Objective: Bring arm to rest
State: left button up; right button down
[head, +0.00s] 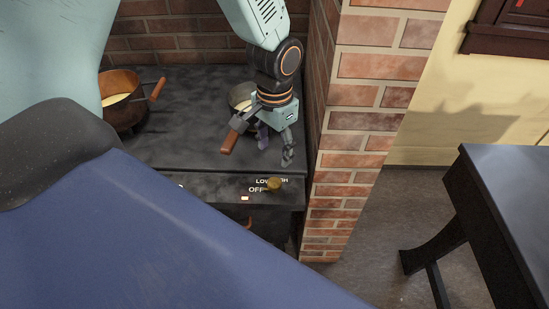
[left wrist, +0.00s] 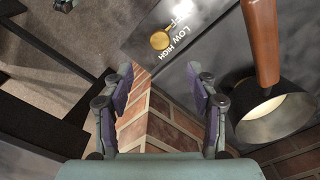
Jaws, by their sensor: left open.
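My left gripper (head: 275,148) is in the head view above the front right of the dark stove top (head: 190,140). Its two fingers are apart with nothing between them. It hangs beside the wooden handle (head: 229,142) of a small pan (head: 238,95), which the wrist and gripper partly hide. In the left wrist view, the open fingers of the left gripper (left wrist: 160,76) show, with the pan (left wrist: 275,118) and its handle to the right. My right gripper cannot be made out.
A copper-coloured pot (head: 122,104) stands at the stove's left. A brass knob (head: 273,184) is on the stove front, below the gripper. A brick pillar (head: 346,120) rises close on the right. A dark table (head: 505,190) stands farther right, with open floor between.

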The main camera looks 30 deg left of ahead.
pick_arm(q)
jog(key=shift+r, duration=0.35)
dwell(0.3)
jog(key=s+d+f+n+t, duration=0.1)
jog(key=s+d+f+t, duration=0.1)
jog(key=f, duration=0.3)
jog(key=s+d+f+n+t, duration=0.2)
jog(key=s+f, duration=0.1)
jog(key=f, duration=0.2)
jog(key=s+f+g, duration=0.2)
jog(key=s+f, duration=0.2)
jog(key=s, duration=0.6)
jog(key=s+f+g, duration=0.2)
jog(key=s+f, duration=0.2)
jog(key=s, duration=0.6)
jog(key=shift+s+f, duration=0.15)
jog(key=shift+f, duration=0.25)
